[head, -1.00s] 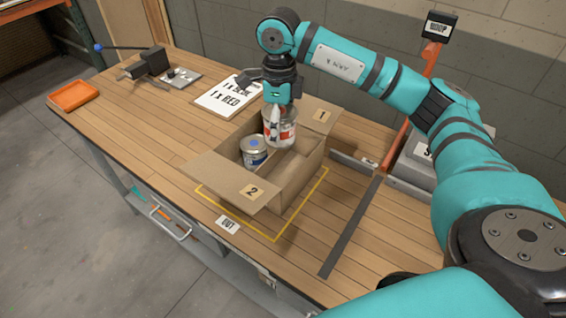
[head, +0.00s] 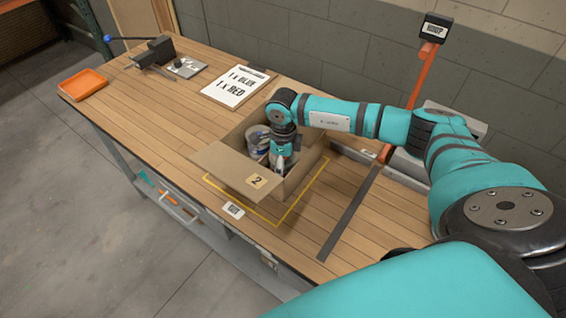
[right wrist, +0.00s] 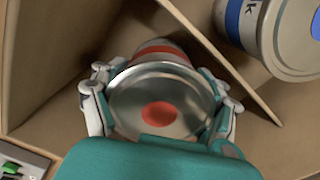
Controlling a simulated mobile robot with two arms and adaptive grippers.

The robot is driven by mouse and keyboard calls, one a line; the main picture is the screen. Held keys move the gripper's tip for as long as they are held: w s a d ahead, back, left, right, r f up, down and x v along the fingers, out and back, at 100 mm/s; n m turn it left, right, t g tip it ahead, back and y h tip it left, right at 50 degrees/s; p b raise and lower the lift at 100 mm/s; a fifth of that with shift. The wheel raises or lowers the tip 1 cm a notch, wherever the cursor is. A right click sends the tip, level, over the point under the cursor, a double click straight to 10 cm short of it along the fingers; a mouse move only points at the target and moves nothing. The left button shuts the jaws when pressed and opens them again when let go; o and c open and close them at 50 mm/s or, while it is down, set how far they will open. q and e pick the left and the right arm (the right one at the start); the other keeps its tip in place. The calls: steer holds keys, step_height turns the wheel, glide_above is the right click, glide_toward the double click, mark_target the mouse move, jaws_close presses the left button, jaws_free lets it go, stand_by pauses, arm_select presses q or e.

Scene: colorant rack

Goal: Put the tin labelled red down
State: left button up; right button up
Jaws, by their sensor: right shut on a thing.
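The red tin shows in the right wrist view with its silver lid (right wrist: 160,92), a red dot on top and a red band on its side. My right gripper (head: 283,160) is shut around it, a finger on each side, down inside the open cardboard box (head: 232,168). The blue tin (head: 257,139) stands in the other compartment, and it also shows at the upper right of the right wrist view (right wrist: 288,42). A cardboard divider (right wrist: 222,60) separates the two tins. The gripper mostly hides the red tin in the head view. I cannot tell whether its base touches the box floor.
The box stands within a yellow outline (head: 272,222) on the wooden bench. A flap marked 2 (head: 256,181) sticks out towards the front. An order sheet (head: 236,88) lies behind it, an orange tray (head: 83,84) at the far left. A dark strip (head: 350,212) runs along the right.

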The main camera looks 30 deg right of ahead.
steer(key=shift+f, duration=0.15)
steer(key=o, duration=1.5)
steer(key=shift+r, duration=0.3)
step_height(320, 180, up, 10)
steer(key=b, duration=0.3)
steer(key=shift+r+b, duration=0.2)
steer(key=shift+b, duration=0.15)
arm_select(q)
steer(key=shift+s+a+f, duration=0.15)
steer(key=shift+a+f, duration=0.05)
steer(key=shift+f, duration=0.75)
steer(key=shift+s+a+f, duration=0.15)
steer(key=shift+f, duration=0.75)
arm_select(e)
steer(key=shift+r, duration=0.7)
